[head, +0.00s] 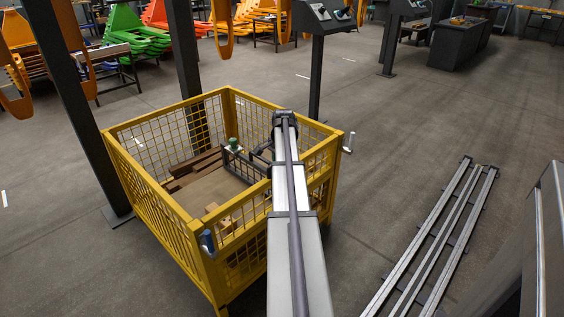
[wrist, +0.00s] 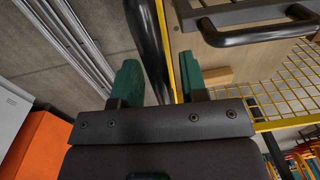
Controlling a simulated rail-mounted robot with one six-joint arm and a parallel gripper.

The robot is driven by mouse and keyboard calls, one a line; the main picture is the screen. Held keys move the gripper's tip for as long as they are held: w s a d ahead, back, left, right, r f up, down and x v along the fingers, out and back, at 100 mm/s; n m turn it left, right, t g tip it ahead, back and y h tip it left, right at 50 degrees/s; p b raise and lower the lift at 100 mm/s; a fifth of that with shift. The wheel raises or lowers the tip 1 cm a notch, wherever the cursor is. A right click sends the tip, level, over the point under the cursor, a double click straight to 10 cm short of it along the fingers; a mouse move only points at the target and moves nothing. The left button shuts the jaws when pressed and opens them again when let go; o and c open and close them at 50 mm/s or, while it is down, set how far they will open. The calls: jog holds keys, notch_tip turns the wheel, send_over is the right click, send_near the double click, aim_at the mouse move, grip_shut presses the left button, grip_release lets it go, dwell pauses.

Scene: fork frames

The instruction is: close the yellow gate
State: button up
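A yellow mesh-sided crate (head: 165,212) stands on the floor in the head view, its near side partly hidden behind my arm. I cannot tell for sure which panel is the gate. A blue-grey latch-like part (head: 207,241) sits at its near left corner, and a silver handle (head: 348,142) sticks out on the right. In the wrist view, my gripper (wrist: 157,78) has its green fingers apart. A dark bar (wrist: 149,40) and a yellow edge (wrist: 168,45) show in the gap between them; contact is unclear. The fingertips are not clear in the head view.
Wooden boards (head: 197,165) lie in the crate. A dark curved handle (wrist: 250,38) shows on a wooden surface in the wrist view. Dark posts (head: 185,60) stand behind and left of the crate. Metal rails (head: 440,235) run along the floor at right. Floor between crate and rails is clear.

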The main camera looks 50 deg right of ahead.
jog(key=r+p, duration=1.1)
jog(key=shift+s, duration=0.25)
jog(key=shift+f, duration=0.15)
